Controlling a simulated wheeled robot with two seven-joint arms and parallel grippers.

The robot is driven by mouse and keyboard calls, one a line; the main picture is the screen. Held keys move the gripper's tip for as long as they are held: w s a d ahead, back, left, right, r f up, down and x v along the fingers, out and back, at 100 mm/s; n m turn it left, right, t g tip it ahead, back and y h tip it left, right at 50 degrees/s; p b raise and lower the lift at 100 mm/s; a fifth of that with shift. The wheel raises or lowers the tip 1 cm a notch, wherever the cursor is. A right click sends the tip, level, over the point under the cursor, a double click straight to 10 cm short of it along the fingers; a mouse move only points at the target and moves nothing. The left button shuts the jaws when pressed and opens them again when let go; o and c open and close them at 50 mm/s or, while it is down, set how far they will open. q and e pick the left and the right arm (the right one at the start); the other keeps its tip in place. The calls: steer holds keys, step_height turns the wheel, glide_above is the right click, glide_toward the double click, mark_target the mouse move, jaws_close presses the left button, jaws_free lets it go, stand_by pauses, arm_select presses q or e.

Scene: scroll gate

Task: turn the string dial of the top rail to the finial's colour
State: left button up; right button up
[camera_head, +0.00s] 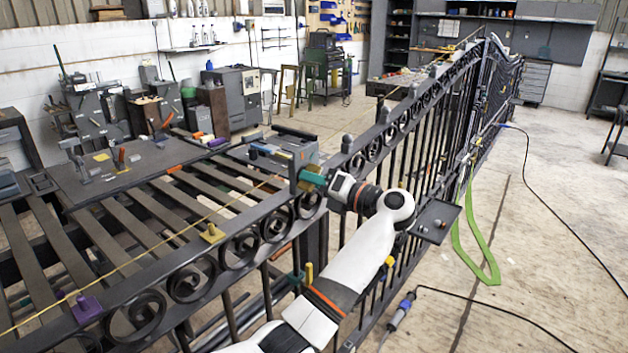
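A dark iron gate with scrollwork runs from the lower left to the far right, and its top rail (130,297) carries a taut yellow string (120,268). Small coloured pieces sit along the string: a purple one (87,308), a yellow one (211,233) and a teal one (312,178). I cannot tell which is the dial. Grey finials (347,143) stand farther along the rail; no coloured finial is clear. My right gripper is not in view.
A small black tray (435,221) with small parts is beside the gate, right of my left arm. A green strap (480,255) hangs from the gate to the floor. Black cables cross the open floor at right. A tool-covered bench (150,160) stands behind the rail.

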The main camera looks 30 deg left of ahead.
arm_select(q)
jaws_close()
steer(key=shift+m+p, duration=0.4)
steer(key=m+p, duration=0.4)
steer(key=m, duration=0.1)
steer(key=shift+r, duration=0.15)
steer(key=shift+m+p, duration=1.2)
steer(key=shift+m, duration=0.5)
steer(key=o, duration=0.6)
jaws_free()
